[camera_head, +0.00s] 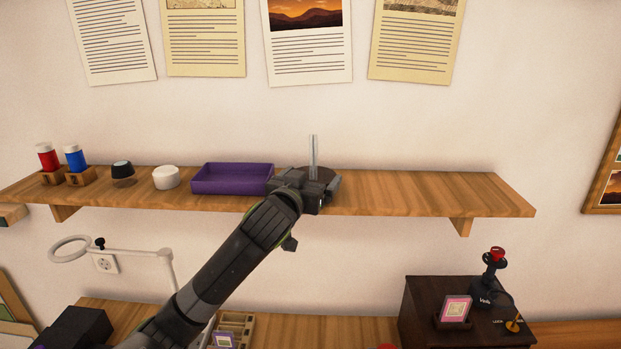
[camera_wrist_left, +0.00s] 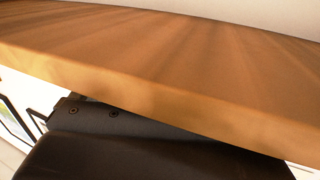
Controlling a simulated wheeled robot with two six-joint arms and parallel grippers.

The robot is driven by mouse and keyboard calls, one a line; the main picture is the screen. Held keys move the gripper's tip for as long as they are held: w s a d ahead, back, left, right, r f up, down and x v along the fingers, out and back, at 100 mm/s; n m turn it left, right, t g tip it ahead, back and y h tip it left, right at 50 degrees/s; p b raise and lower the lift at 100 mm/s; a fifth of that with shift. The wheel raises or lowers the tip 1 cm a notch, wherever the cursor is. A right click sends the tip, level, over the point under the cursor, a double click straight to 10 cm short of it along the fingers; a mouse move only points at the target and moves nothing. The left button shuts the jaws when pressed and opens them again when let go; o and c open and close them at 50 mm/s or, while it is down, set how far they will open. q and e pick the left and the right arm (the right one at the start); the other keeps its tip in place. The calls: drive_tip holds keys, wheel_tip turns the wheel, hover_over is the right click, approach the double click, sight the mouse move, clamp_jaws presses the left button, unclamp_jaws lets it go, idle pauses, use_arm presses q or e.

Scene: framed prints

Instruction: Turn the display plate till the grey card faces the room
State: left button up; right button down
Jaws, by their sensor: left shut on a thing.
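The display plate (camera_head: 327,171) is a dark round disc on the wooden wall shelf, right of the purple tray. A thin pale upright piece (camera_head: 313,152) stands on it and shows nearly edge-on, so I cannot make out a grey card face. My left gripper (camera_head: 309,184) reaches up from below to the front of the plate and is shut on it; the gripper body hides the plate's front and the exact contact. My right gripper is not in view.
The shelf (camera_head: 420,190) is bare to the right of the plate. A purple tray (camera_head: 231,179) stands close on the left, then a white round pot (camera_head: 165,178), a black-topped jar (camera_head: 122,170) and blue and red bottles. Printed sheets hang above. A dark cabinet (camera_head: 455,310) stands below right.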

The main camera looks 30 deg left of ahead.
use_arm(q)
drive_tip(key=o, duration=0.6)
drive_tip(key=shift+o, duration=0.2)
drive_tip(key=shift+s+d, duration=0.1)
drive_tip(key=shift+s, duration=0.4)
drive_tip(key=p+v, duration=0.9)
drive_tip(key=v, duration=0.7)
drive_tip(key=shift+s, duration=0.25)
drive_tip(key=shift+w, duration=0.1)
